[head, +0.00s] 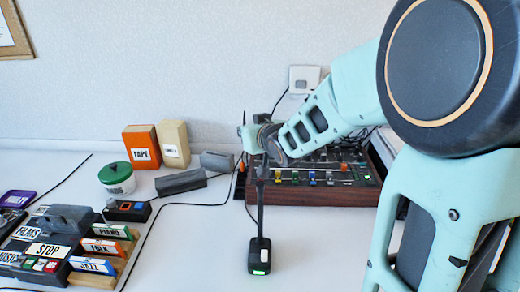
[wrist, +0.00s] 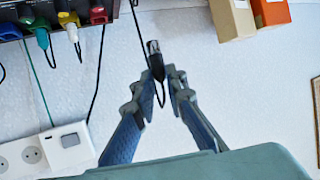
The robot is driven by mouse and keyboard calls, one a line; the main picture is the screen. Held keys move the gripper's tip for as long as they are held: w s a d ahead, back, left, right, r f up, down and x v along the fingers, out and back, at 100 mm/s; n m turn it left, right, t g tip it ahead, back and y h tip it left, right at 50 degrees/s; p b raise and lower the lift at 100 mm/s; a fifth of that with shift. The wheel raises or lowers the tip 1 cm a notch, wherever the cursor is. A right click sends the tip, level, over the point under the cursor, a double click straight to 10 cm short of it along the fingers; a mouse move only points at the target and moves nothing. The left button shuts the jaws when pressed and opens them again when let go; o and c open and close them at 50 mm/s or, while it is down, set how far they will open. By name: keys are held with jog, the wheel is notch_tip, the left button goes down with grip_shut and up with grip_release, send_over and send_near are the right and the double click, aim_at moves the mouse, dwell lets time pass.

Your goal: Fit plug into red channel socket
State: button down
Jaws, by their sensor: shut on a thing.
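My gripper (wrist: 158,75) is shut on a dark plug (wrist: 156,62) with a metal tip. The tip points up in the wrist view, and a short dark cable hangs from the plug. In the head view my gripper (head: 250,138) is above the left end of the mixer (head: 315,197), and the plug is hard to make out. In the wrist view the mixer's edge is at the upper left, with a red socket (wrist: 98,15) beside yellow, green and blue ones. The plug is apart from the red socket, to its right and lower in the picture. I cannot tell whether that socket is empty.
A black stalked device (head: 260,256) with a green light stands in front of the mixer. A TAPE box (head: 142,147) and a beige box (head: 173,144) stand by the wall. Left are a green-lidded tub (head: 117,178) and a labelled machine (head: 45,247). Loose cables cross the table.

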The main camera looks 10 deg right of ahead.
jog(key=shift+n+y, duration=0.6)
jog(key=shift+y, duration=0.1)
jog(key=w+d+f+b, duration=0.1)
jog(key=w+d+f, duration=0.1)
jog(key=w, duration=0.1)
jog(key=w+d+f, duration=0.2)
jog(key=w, duration=0.1)
jog(key=w+d+f+b, duration=0.1)
jog(key=w+d+f, duration=0.1)
jog(key=w, duration=0.2)
jog(key=shift+d+b, duration=0.3)
jog(key=shift+d, duration=0.05)
jog(key=shift+w+d+f, duration=0.15)
jog(key=shift+d+f, duration=0.1)
jog(key=shift+f, duration=0.1)
notch_tip(320, 180, down, 4)
jog(key=shift+w+d+r+b, duration=0.1)
jog(key=shift+r+b, duration=0.15)
jog(key=shift+b, duration=0.75)
jog(key=c, duration=2)
grip_release()
jog(key=shift+r, duration=0.1)
jog(key=shift+o, duration=0.2)
